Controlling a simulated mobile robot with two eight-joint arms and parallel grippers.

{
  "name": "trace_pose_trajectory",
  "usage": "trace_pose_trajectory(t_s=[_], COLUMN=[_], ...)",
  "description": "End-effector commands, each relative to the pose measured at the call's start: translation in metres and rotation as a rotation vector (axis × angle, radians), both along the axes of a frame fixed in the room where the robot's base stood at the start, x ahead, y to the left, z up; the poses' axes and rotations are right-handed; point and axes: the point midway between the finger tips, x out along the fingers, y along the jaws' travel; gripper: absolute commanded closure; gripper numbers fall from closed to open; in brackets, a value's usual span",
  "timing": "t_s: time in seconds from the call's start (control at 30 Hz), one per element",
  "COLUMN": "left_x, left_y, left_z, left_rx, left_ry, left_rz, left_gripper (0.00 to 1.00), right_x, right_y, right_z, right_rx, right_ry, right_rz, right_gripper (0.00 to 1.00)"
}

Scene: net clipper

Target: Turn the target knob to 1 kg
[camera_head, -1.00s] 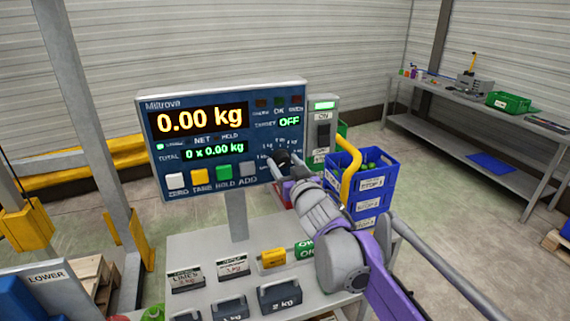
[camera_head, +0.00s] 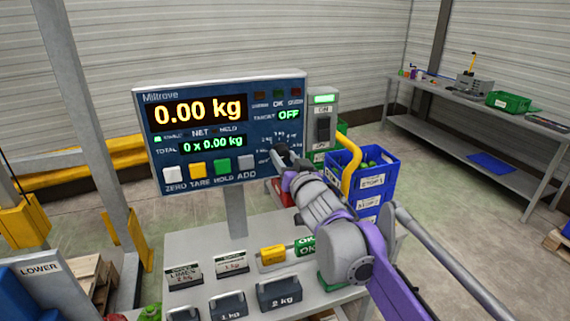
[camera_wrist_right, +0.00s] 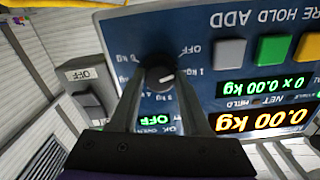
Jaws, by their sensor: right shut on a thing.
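The target knob (camera_wrist_right: 158,74) is a dark round knob on the blue scale panel (camera_wrist_right: 225,15), with a pale pointer mark on its face. My right gripper (camera_wrist_right: 160,85) has a finger on each side of it and is shut on it. In the head view the right gripper (camera_head: 284,158) reaches the panel's lower right corner and partly hides the knob and its printed labels. The target readout (camera_head: 289,115) shows OFF in green. The main display (camera_head: 198,110) reads 0.00 kg. My left gripper is not in view.
A grey switch box (camera_head: 323,125) stands just right of the panel. Several buttons (camera_head: 222,166) line the panel's lower edge. Dark weights (camera_head: 279,293) and small signs stand on the grey table below. Blue crates (camera_head: 378,182) stand behind my right arm.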

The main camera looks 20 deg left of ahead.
Motion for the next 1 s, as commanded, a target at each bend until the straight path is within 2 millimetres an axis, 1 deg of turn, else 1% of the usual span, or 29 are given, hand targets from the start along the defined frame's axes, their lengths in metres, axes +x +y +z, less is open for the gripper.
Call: trace_pose_trajectory(t_s=[0.03,0.1,0.3,0.5,0.7,1.0], left_x=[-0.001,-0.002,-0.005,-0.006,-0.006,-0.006], left_y=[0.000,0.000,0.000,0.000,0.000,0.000], left_z=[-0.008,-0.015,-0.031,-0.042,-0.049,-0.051], left_rx=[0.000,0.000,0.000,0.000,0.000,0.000], left_ry=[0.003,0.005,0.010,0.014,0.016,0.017], left_rz=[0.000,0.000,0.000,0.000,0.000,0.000], left_gripper=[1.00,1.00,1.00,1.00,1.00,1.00], right_x=[0.000,0.000,0.000,0.000,0.000,0.000], right_y=[0.001,0.001,0.001,0.001,0.001,0.001], right_z=[-0.003,-0.003,-0.002,-0.001,0.000,0.001], right_rx=[0.035,0.084,0.211,0.311,0.372,0.399], right_ry=[0.022,0.053,0.139,0.206,0.248,0.265], right_rz=[0.002,0.003,0.003,0.004,0.004,0.004], right_gripper=[1.00,1.00,1.00,1.00,1.00,1.00])
